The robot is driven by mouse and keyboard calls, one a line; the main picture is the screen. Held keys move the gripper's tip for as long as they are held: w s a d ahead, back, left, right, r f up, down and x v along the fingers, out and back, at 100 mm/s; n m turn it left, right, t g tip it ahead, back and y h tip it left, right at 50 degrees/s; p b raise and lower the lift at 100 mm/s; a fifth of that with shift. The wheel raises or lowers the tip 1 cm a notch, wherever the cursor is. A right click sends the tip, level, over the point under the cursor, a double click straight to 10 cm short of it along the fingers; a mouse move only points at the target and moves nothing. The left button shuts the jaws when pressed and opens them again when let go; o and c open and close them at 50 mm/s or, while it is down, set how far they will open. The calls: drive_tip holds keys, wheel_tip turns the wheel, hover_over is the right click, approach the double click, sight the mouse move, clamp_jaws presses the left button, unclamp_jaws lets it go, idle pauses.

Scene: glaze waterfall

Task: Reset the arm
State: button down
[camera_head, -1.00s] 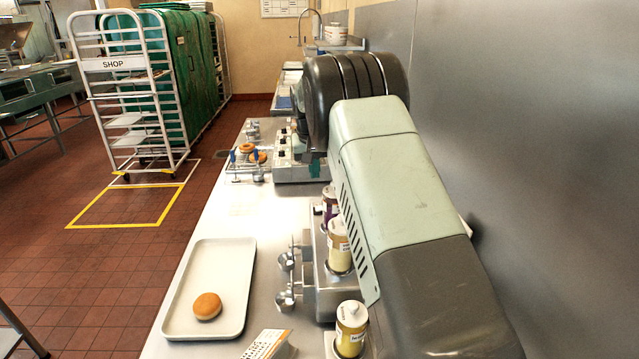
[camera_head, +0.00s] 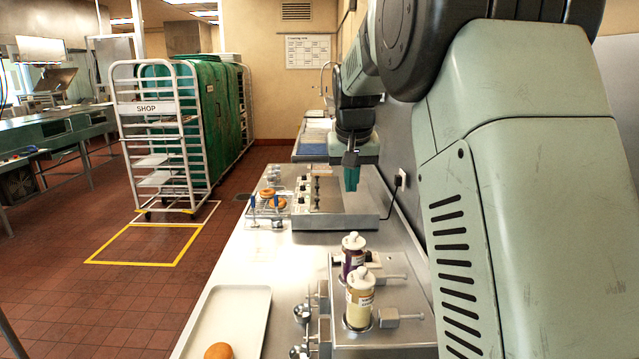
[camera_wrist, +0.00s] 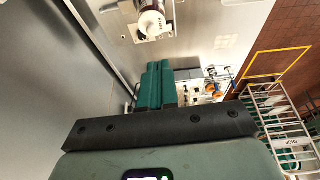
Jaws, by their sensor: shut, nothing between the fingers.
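My gripper (camera_head: 351,180) hangs pointing down above the metal machine at the far end of the counter. Its green fingers are shut together with nothing between them. In the wrist view the closed green fingers (camera_wrist: 157,84) show above the dark mounting bar. My arm fills the right side of the head view, clear of the counter top.
A white tray (camera_head: 252,310) with a doughnut (camera_head: 218,351) lies at the near left. Bottles with white caps (camera_head: 359,297) stand in a metal holder. The metal machine (camera_head: 340,210) has doughnuts (camera_head: 267,192) beside it. A white rack (camera_head: 160,140) stands on the floor.

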drive_tip(key=s+d+r, duration=0.1)
drive_tip(key=s+r, duration=0.2)
drive_tip(key=s, duration=0.4)
drive_tip(key=s+d+r+t, duration=0.1)
drive_tip(key=s+r, duration=0.1)
drive_tip(key=s, duration=0.5)
drive_tip(key=s+d+r, duration=0.1)
drive_tip(key=s+r, duration=0.2)
drive_tip(key=s, duration=0.4)
drive_tip(key=s+f, duration=0.2)
drive_tip(key=s, duration=0.6)
drive_tip(key=s+d+f, duration=0.1)
drive_tip(key=s+f, duration=0.2)
drive_tip(key=s, duration=0.5)
drive_tip(key=shift+s+t, duration=0.3)
drive_tip(key=shift+t, duration=0.1)
drive_tip(key=shift+f, duration=0.1)
